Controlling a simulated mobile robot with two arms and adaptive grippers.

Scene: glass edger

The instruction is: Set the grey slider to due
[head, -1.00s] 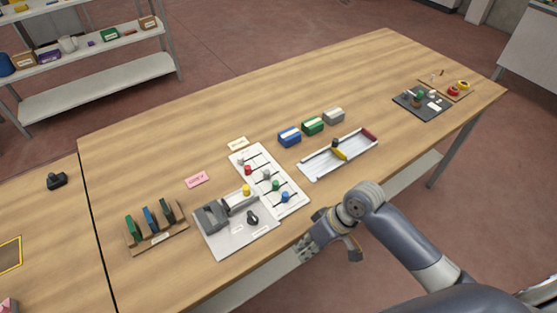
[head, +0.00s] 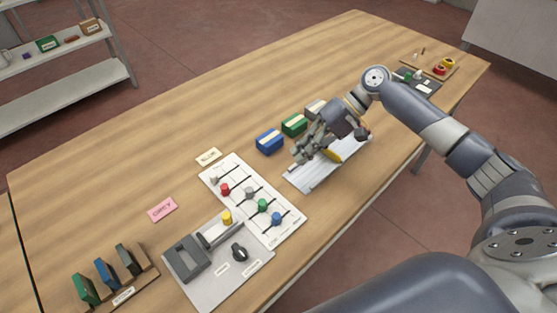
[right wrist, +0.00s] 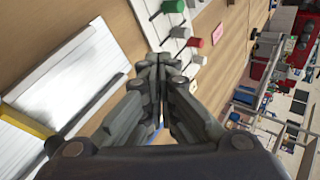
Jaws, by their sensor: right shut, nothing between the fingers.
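The white slider board (head: 232,170) lies on the table in the head view. A grey slider knob (head: 249,192) stands near its middle, between red (head: 225,189) and green (head: 263,205) knobs, with a blue knob (head: 277,218) nearer the front edge. A paler knob (head: 214,180) is at the left end. Marks along the slots are too small to read. My right gripper (head: 297,153) is shut and empty, to the right of the board and apart from it. Its fingers (right wrist: 160,62) point towards the board (right wrist: 150,20) in the right wrist view. My left gripper is not in view.
Blue (head: 270,141), green (head: 294,124) and grey (head: 315,108) boxes stand behind my right gripper. A white tray (head: 302,178) with a yellow piece lies beneath it. A grey plate (head: 205,290) with a yellow knob adjoins the board's front left.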

